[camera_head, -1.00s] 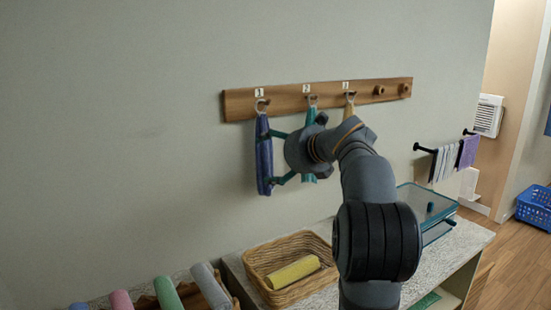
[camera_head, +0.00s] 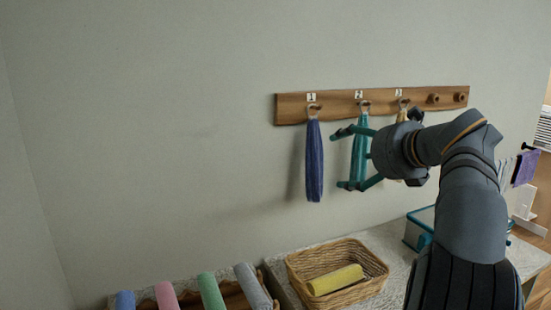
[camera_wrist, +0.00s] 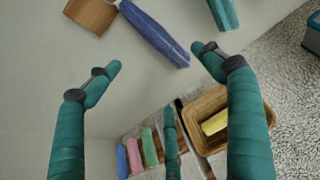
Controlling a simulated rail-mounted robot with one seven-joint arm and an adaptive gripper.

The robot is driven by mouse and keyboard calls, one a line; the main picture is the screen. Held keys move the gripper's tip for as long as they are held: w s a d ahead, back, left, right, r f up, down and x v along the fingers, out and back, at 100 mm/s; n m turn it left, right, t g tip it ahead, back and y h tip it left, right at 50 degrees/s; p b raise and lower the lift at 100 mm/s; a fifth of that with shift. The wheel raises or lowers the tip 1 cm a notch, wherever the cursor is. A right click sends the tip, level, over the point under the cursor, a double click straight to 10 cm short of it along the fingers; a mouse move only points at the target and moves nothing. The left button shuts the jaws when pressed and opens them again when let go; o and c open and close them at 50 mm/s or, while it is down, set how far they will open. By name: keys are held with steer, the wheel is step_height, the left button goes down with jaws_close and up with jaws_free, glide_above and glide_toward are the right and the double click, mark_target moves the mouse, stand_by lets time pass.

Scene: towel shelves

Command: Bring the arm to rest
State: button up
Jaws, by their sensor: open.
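My gripper (camera_head: 340,160) is open and empty. Its teal fingers point left, in front of the wall, to the right of the blue towel (camera_head: 314,160). The blue towel hangs from hook 1 on the wooden rail (camera_head: 290,108) and is apart from the fingers in the head view. A teal towel (camera_head: 361,125) hangs at hook 2, partly hidden behind the fingers. A yellowish towel (camera_head: 401,115) at hook 3 is mostly hidden by my wrist. In the wrist view the two spread fingertips (camera_wrist: 156,56) have nothing between them, with the blue towel (camera_wrist: 153,33) beyond.
Below stands a wicker basket (camera_head: 371,263) with a yellow rolled towel (camera_head: 335,280). Several rolled towels, such as the green one (camera_head: 211,293), lie in a wooden rack at lower left. A blue-rimmed box (camera_head: 420,222) is behind my arm. The wall left of the rail is bare.

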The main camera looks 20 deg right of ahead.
steer(key=shift+w, duration=0.15)
steer(key=x, duration=1.1)
steer(key=shift+w+a+f, duration=0.1)
steer(key=shift+w+f, duration=0.15)
steer(key=shift+w, duration=0.05)
steer(key=shift+r, duration=0.35)
steer(key=shift+v, duration=0.85)
steer(key=shift+s+f, duration=0.1)
steer(key=shift+s, duration=0.05)
